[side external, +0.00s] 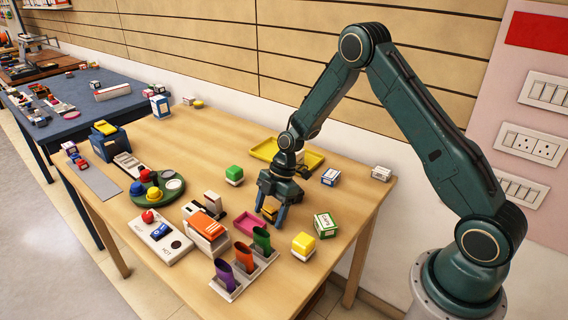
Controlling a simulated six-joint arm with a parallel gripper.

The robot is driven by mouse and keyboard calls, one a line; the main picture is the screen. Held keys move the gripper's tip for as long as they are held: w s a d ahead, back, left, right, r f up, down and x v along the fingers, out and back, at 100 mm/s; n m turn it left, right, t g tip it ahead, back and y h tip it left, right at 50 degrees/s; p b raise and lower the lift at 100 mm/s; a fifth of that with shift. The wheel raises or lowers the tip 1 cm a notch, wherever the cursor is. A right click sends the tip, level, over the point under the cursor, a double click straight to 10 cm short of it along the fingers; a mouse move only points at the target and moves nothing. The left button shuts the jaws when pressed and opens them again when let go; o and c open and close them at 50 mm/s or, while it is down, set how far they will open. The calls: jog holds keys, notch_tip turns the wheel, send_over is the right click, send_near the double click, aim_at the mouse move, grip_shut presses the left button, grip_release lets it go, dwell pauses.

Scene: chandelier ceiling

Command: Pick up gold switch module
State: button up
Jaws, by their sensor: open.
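A small gold-orange block with a dark part (270,210), which looks like the gold switch module, sits on the wooden table under my gripper. My gripper (272,214) points down with its fingers apart, one on each side of the block. The fingers hide part of it, and I cannot tell whether they touch it. A separate yellow-topped white block (303,245) stands to the right and nearer the camera.
A pink tray (246,234) lies just left of my gripper. A rack with purple, orange and green holders (238,289) stands in front.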

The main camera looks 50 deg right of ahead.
aim_at(270, 208)
jog(key=c, duration=1.1)
jog(key=shift+o, duration=0.2)
jog(key=shift+r, duration=0.15)
notch_tip(270, 208, up, 20)
dwell(0.4)
